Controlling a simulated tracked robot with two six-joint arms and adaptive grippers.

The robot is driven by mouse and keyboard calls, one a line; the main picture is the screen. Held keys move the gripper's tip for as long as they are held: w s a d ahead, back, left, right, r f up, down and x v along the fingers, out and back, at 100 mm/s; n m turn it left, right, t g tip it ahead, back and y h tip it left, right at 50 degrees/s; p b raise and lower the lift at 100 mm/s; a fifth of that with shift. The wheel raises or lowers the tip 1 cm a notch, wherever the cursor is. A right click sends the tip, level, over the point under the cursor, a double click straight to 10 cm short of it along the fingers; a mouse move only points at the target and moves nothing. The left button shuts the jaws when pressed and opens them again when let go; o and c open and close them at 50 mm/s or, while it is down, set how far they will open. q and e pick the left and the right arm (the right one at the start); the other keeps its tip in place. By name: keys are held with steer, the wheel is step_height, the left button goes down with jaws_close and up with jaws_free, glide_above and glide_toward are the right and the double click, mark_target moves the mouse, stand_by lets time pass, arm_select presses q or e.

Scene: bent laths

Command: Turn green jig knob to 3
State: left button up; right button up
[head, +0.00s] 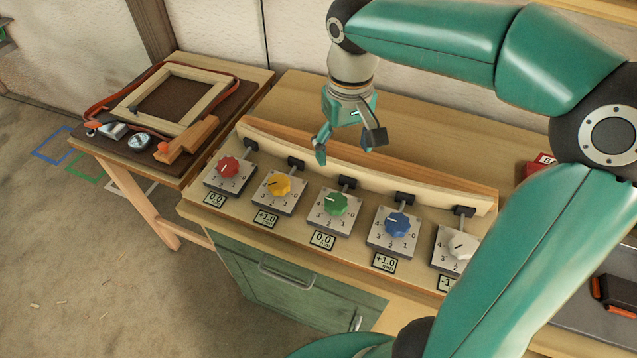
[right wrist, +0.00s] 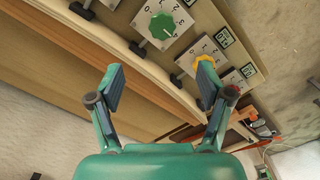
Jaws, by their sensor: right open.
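The green jig knob (head: 335,204) sits on a grey dial plate in the middle of a row of knobs on the bench. A label reading 0.0 mm (head: 323,240) lies in front of it. The green knob also shows at the top of the right wrist view (right wrist: 163,25); the number its pointer marks is too small to tell. My right gripper (head: 346,148) is open and empty, above and behind the row, apart from the knob. Its two fingers (right wrist: 160,95) show in the right wrist view with nothing between them. My left gripper is not in view.
Red (head: 229,167), yellow (head: 277,184), blue (head: 397,224) and white (head: 462,245) knobs flank the green one. A bent pale lath (head: 375,167) runs behind them on the bench. A side table at left holds a wooden frame (head: 180,98). My right arm covers the right side.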

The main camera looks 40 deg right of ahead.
mark_target(336, 202)
steer(key=f, duration=1.7)
steer(key=shift+w+a+p, duration=0.1)
steer(key=shift+w+p, duration=0.2)
steer(key=shift+w, duration=0.05)
steer(key=c, duration=1.1)
steer(key=shift+a, duration=0.2)
steer(key=shift+c, duration=0.3)
steer(key=shift+d, duration=0.2)
